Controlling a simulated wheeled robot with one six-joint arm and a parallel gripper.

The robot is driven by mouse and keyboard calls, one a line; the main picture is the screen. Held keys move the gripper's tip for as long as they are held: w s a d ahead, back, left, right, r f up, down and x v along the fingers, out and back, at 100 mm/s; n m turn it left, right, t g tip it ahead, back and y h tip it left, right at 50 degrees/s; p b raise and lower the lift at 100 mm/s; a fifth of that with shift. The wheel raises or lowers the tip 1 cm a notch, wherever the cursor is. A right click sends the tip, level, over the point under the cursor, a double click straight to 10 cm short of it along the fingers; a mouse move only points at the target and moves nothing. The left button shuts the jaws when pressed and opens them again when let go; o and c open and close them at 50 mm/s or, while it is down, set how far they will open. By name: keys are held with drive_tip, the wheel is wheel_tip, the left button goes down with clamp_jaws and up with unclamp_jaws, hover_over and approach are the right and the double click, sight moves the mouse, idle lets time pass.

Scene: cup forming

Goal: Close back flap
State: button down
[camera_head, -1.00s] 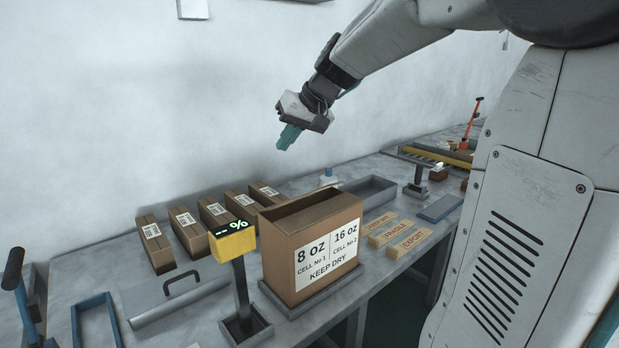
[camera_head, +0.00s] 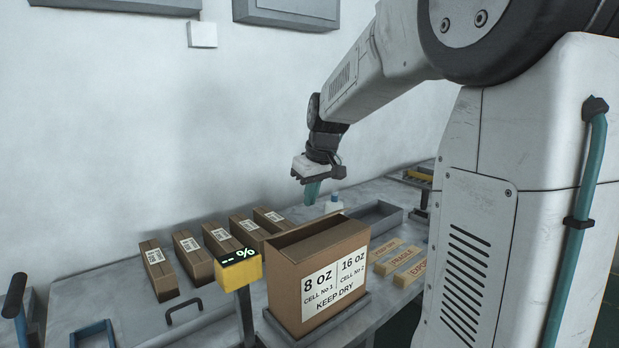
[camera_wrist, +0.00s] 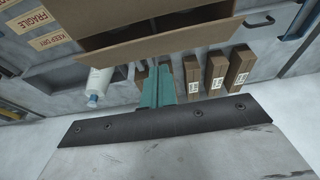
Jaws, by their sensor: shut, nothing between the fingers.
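The large cardboard box (camera_head: 318,284) stands on a grey scale plate in the head view, its label facing me. Its top shows a brown flap or inner surface (camera_head: 315,240), and I cannot tell fully how each flap lies. In the wrist view a long cardboard flap (camera_wrist: 150,46) sticks out from the box's edge toward my gripper, with a dark opening behind it. My gripper (camera_head: 311,194) has teal fingers pointing down, shut and empty, above and behind the box. The fingers also show in the wrist view (camera_wrist: 158,88), just short of the flap; contact cannot be told.
A yellow display (camera_head: 238,270) stands at the box's front left. Several small labelled cartons (camera_head: 193,257) line up at the back left. A white bottle (camera_head: 334,204) stands behind the box. A grey tray (camera_head: 376,220) and stamped wooden blocks (camera_head: 396,261) lie to the right.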

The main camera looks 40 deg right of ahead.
sight(321, 235)
drive_tip(key=shift+s+f, duration=0.45)
drive_tip(key=shift+f, duration=0.25)
drive_tip(key=shift+s+f, duration=0.45)
drive_tip(key=shift+f, duration=0.25)
drive_tip(key=shift+s+f+t, duration=0.5)
drive_tip(key=shift+s+t, duration=0.15)
drive_tip(key=shift+t, duration=0.15)
drive_tip(key=shift+s+f, duration=0.45)
drive_tip(key=shift+f, duration=0.3)
drive_tip(key=shift+r, duration=0.15)
